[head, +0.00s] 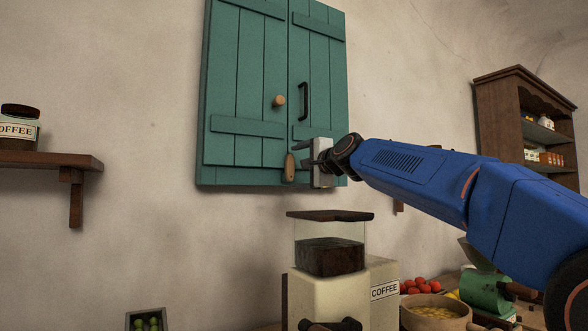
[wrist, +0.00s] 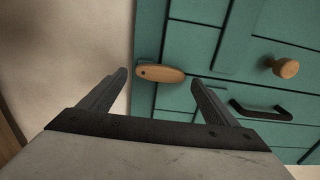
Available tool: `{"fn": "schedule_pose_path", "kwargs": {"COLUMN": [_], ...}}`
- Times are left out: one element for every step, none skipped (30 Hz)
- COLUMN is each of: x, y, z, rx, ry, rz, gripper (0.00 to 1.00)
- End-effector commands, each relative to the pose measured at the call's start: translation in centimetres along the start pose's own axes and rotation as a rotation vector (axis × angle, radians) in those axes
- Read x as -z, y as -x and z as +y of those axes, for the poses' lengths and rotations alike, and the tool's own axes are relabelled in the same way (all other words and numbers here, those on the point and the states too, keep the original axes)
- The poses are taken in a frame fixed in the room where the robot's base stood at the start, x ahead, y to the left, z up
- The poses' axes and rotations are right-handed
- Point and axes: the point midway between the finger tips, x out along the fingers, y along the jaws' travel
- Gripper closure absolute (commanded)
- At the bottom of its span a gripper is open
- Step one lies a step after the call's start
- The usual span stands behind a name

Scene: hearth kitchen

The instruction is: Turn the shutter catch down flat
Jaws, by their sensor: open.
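The shutter catch (head: 290,167) is a small wooden oval at the bottom of the teal shutter (head: 240,90), near the seam of its two leaves. It stands upright in the head view. In the wrist view, which is turned, the catch (wrist: 165,75) lies lengthwise between the fingertips, with a dark pivot dot near its left end, which is its lower end. My gripper (head: 304,158) is open and empty, just right of the catch in the head view. In the wrist view its fingers (wrist: 158,78) spread beyond both ends of the catch. I cannot tell whether either touches it.
A wooden knob (head: 279,100) and a black handle (head: 303,101) are on the shutter above. A coffee grinder (head: 330,258) stands below my gripper. A shelf with a coffee jar (head: 19,127) is at left, a wall cupboard (head: 500,120) at right.

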Motion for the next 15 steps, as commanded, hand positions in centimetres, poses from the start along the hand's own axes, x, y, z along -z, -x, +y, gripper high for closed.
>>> {"fn": "schedule_pose_path", "kwargs": {"x": [0.0, 0.0, 0.0, 0.0, -0.1, 0.0, 0.0, 0.0, 0.0, 0.0, 0.0, 0.0, 0.0, 0.0, 0.0], "y": [-0.7, -1.1, -1.4, -1.7, -1.9, -2.2, -2.4, -2.5, -2.7, -2.7, -2.8, -2.9, -2.9, -2.9, -2.9], "z": [0.0, 0.0, 0.0, 0.0, 0.0, 0.0, 0.0, 0.0, 0.0, 0.0, 0.0, -0.1, -0.1, -0.1, -0.1], "rx": [0.0, 0.0, 0.0, 0.0, 0.0, 0.0, -0.001, -0.001, 0.0, 0.0, 0.0, 0.0, 0.0, 0.0, 0.0], "ry": [0.001, 0.001, 0.001, 0.0, 0.0, 0.0, 0.001, 0.001, 0.001, 0.001, 0.001, 0.001, 0.001, 0.001, 0.001], "rz": [-0.001, -0.001, -0.001, -0.001, -0.001, -0.001, -0.001, -0.001, -0.001, -0.001, 0.0, 0.0, 0.0, 0.0, 0.0], "gripper": [0.17, 0.17, 0.17, 0.17, 0.17, 0.17, 0.17, 0.17, 0.17, 0.17, 0.17, 0.17, 0.17, 0.17, 0.17]}}
